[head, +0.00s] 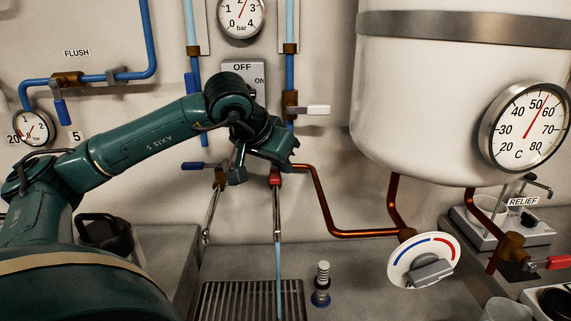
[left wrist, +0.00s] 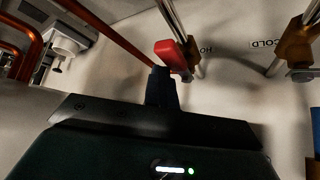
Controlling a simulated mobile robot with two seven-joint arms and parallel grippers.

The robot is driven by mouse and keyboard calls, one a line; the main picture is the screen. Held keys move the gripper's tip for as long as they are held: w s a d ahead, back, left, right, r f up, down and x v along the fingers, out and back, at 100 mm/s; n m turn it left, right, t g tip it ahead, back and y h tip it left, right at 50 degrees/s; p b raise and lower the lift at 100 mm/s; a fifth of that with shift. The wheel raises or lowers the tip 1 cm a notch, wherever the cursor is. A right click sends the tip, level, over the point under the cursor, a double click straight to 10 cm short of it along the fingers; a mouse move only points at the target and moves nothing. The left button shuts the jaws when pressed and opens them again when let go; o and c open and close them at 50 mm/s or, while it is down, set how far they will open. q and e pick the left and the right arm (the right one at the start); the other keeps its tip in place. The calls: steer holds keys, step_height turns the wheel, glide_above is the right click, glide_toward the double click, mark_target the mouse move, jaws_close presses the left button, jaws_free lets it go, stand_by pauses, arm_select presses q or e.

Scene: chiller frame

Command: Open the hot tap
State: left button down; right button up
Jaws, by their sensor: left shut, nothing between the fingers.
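The hot tap's red handle (head: 275,179) shows just below my left gripper (head: 284,160) in the head view. In the left wrist view the red handle (left wrist: 172,54) lies right at the tip of my shut, empty left gripper (left wrist: 162,84); I cannot tell whether they touch. The hot tap's spout (head: 277,220) hangs down over the grated drain, and a pale blue stream of water (head: 279,275) runs from its end. A partly hidden HOT label (left wrist: 206,48) is on the wall behind. My right gripper is not in view.
The cold tap's blue handle (head: 192,165) points left beside the hot tap. A copper pipe (head: 322,205) runs right from the hot tap toward the white tank (head: 440,110). A drain grate (head: 235,300) and a small spring-topped fitting (head: 322,283) are below.

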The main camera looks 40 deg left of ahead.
arm_select(q)
steer(key=shift+s+a+f, duration=0.2)
steer(key=shift+s+a, duration=0.1)
steer(key=shift+a, duration=0.05)
steer(key=shift+s+r, duration=0.15)
steer(key=shift+r, duration=0.3)
steer(key=p+v, duration=0.1)
steer(key=v, duration=1.1)
steer(key=shift+d+r, duration=0.25)
steer(key=shift+d, duration=0.1)
